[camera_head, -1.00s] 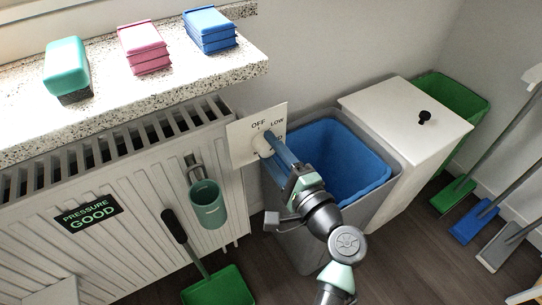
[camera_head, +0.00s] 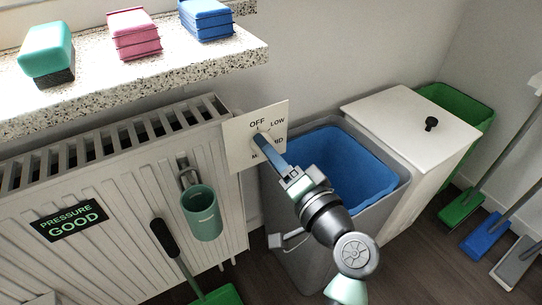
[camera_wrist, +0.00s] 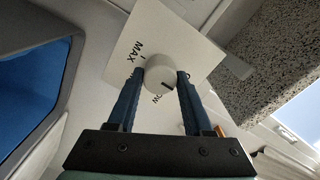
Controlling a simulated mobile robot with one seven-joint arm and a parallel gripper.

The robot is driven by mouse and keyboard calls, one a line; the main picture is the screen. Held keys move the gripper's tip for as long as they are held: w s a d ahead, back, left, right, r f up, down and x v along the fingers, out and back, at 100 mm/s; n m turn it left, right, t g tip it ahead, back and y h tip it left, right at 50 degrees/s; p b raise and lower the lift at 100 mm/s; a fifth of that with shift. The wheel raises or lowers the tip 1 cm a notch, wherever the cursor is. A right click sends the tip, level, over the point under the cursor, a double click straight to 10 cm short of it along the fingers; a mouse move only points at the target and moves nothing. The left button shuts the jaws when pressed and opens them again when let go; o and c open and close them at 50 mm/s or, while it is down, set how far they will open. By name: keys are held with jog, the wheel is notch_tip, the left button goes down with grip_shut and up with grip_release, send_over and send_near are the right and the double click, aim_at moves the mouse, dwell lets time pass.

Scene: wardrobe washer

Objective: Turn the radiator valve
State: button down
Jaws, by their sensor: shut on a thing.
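The radiator valve is a round white knob (camera_wrist: 160,74) with a dark pointer mark, in the middle of a square white plate (camera_head: 240,146). In the wrist view MAX and part of LOW can be read. My gripper (camera_head: 265,142) reaches the knob from the lower right, and its fingers largely hide it in the head view. In the wrist view its two blue fingers (camera_wrist: 157,85) stand on both sides of the knob, shut on it.
A ribbed radiator (camera_head: 120,190) with a PRESSURE GOOD display (camera_head: 69,221) and hanging green cup (camera_head: 202,214) stands left. A speckled sill (camera_head: 180,60) juts out above it. A grey bin with blue liner (camera_head: 350,160) and a white lidded box (camera_head: 410,115) are close right of my gripper.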

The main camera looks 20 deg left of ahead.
dwell(0.4)
jog(key=shift+c, duration=1.5)
grip_release()
jog(key=p+v, duration=0.3)
jog(key=v, duration=1)
jog(key=shift+p, duration=0.4)
